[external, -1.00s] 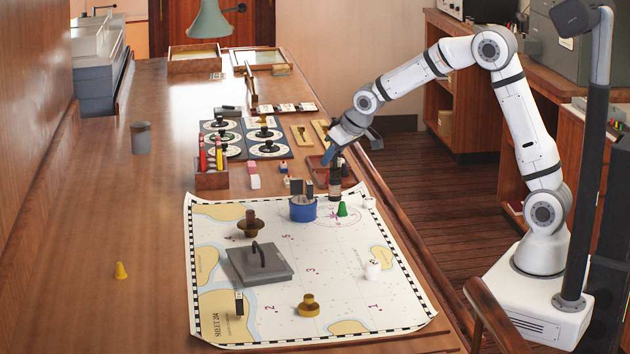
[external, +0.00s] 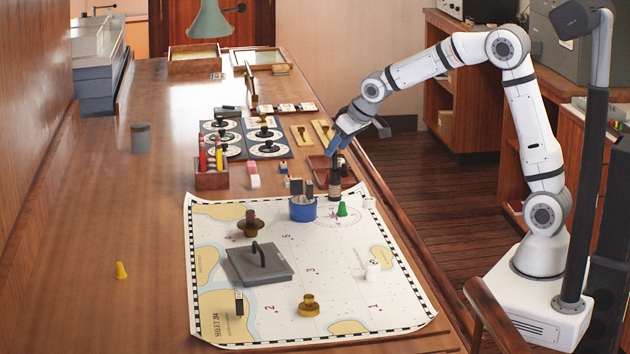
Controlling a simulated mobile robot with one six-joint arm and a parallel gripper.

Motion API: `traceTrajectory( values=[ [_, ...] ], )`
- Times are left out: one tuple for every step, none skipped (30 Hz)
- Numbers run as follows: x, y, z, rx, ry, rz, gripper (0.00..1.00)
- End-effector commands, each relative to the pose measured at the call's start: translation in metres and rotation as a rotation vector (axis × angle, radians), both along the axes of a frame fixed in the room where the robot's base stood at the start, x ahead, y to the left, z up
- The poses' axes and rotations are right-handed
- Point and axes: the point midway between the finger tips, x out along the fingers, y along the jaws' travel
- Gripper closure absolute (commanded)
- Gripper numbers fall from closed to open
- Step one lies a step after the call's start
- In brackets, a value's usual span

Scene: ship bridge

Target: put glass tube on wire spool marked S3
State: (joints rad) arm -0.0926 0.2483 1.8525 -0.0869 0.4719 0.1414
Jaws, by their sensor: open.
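My gripper (external: 338,148) is open above the right edge of the table, near a small red-brown tray (external: 349,181). A dark upright bottle-like piece (external: 334,186) stands just below it, apart from the fingers as far as I can see. No glass tube can be made out for sure. No S3 mark is readable. Spool-like pieces stand on the chart: a brass one (external: 309,307) at the front and a dark bronze one (external: 250,227) at the left. I cannot tell whether either is a wire spool.
The chart (external: 330,290) also carries a grey plate with a handle (external: 259,265), a blue pot (external: 302,209), a green cone (external: 342,209) and a white piece (external: 373,271). A pencil box (external: 211,180) stands behind it. The table's left side is mostly clear.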

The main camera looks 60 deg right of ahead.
Motion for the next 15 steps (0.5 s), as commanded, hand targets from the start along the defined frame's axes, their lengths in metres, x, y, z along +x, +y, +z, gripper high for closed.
traceTrajectory(
  values=[
    [-0.006,0.000,0.010,0.001,-0.005,0.001,0.52],
    [-0.010,0.000,0.016,0.001,-0.005,0.001,0.52],
    [-0.015,0.000,0.023,0.001,-0.005,0.000,0.52],
    [-0.018,0.000,0.028,0.001,-0.005,0.001,0.52],
    [-0.021,0.000,0.034,0.001,-0.005,0.000,0.52],
    [-0.026,0.000,0.040,0.001,-0.004,0.001,0.52],
    [-0.029,0.000,0.044,0.001,-0.004,0.001,0.52],
    [-0.031,0.000,0.048,0.001,-0.003,0.001,0.52],
    [-0.034,0.000,0.053,0.001,-0.003,0.001,0.52],
    [-0.036,0.000,0.056,0.001,-0.002,0.001,0.52],
    [-0.038,0.000,0.059,0.001,-0.002,0.001,0.52],
    [-0.040,0.000,0.061,0.001,-0.001,0.001,0.52],
    [-0.041,0.000,0.063,0.000,-0.001,0.000,0.52],
    [-0.042,-0.001,0.064,0.000,0.000,0.000,0.52],
    [-0.043,-0.001,0.066,0.000,0.001,0.000,0.52]
  ],
)
